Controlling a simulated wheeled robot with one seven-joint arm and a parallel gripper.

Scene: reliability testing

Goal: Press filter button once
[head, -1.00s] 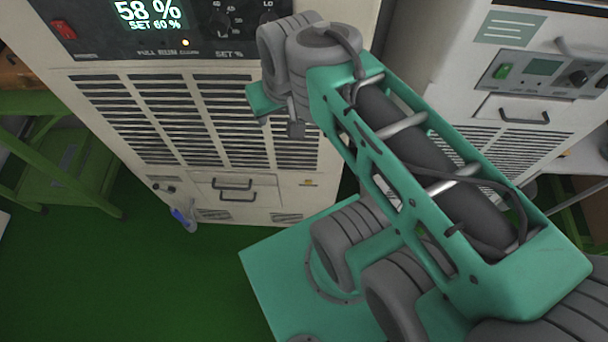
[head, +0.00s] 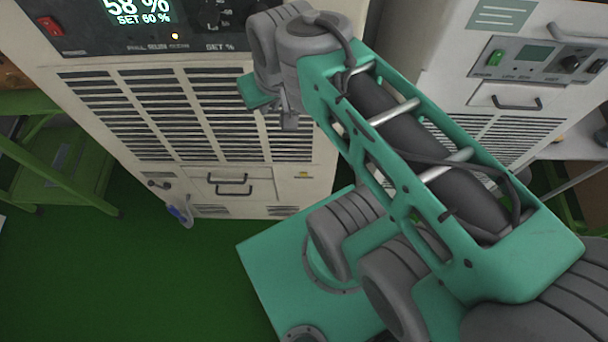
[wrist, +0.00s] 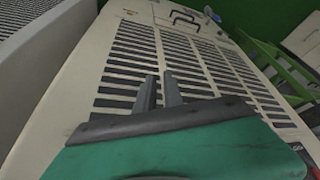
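The tall cream cabinet (head: 160,178) has a black control panel (head: 150,38) at the top edge of the head view. No button marked filter can be made out. My gripper (head: 289,118) is in front of the cabinet's louvres, below and right of the panel. In the wrist view its two grey fingers (wrist: 160,80) stand close together with a narrow gap and nothing between them, over the louvres (wrist: 190,65).
A second cabinet (head: 455,45) at right has a grey panel with a green switch (head: 495,58) and knobs. A green metal stand (head: 60,170) is at left. A blue-handled object (head: 180,214) is at the cabinet's foot. The green floor (head: 110,275) is clear at front left.

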